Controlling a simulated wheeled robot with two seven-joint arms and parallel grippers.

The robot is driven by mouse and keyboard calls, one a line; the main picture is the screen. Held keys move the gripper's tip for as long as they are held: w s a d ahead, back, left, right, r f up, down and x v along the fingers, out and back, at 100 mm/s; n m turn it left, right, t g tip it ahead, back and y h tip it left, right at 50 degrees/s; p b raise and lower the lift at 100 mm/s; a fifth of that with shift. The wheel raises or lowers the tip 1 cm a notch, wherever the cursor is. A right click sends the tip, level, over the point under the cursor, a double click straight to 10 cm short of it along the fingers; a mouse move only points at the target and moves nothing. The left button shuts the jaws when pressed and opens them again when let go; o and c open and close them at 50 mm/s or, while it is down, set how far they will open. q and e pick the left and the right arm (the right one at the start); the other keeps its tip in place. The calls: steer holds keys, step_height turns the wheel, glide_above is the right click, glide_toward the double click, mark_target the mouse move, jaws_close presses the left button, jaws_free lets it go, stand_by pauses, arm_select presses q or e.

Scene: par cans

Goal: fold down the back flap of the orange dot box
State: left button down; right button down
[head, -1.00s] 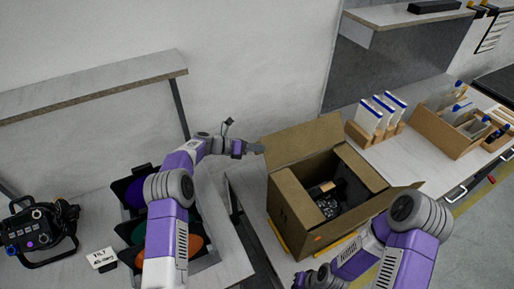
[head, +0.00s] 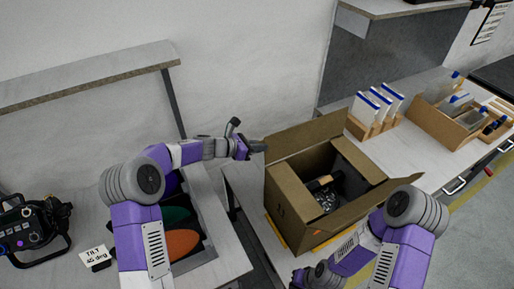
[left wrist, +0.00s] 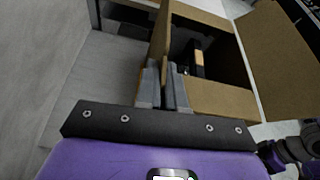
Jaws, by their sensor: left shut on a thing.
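The open cardboard box (head: 293,212) stands on the bench right of centre in the head view. Its back flap (head: 310,136) stands up at the wall side. My left gripper (head: 259,147) is at the left end of this flap. In the left wrist view, the fingers (left wrist: 163,88) are closed around a cardboard flap (left wrist: 160,42) seen edge-on. A dark item with a tan band (head: 323,190) lies inside the box. My right gripper (head: 312,277) is low in the head view, in front of the box; its fingers are unclear. I cannot make out the orange dot.
A wooden rack of blue-topped panels (head: 375,108) and a cardboard tray (head: 446,116) stand right of the box. A dark case with green and orange discs (head: 181,243) lies left, near a black lamp (head: 30,230). A shelf (head: 90,78) hangs above.

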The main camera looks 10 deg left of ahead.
arm_select(q)
steer(key=shift+s+d+m+b, duration=0.3)
steer(key=shift+s+m+b, duration=0.15)
steer(key=shift+b, duration=0.35)
steer(key=c, duration=1.3)
jaws_free()
steer(key=v, duration=0.7)
steer(key=shift+s+a+r+p, duration=0.2)
steer(key=shift+s+p, duration=0.1)
steer(key=shift+p, duration=0.1)
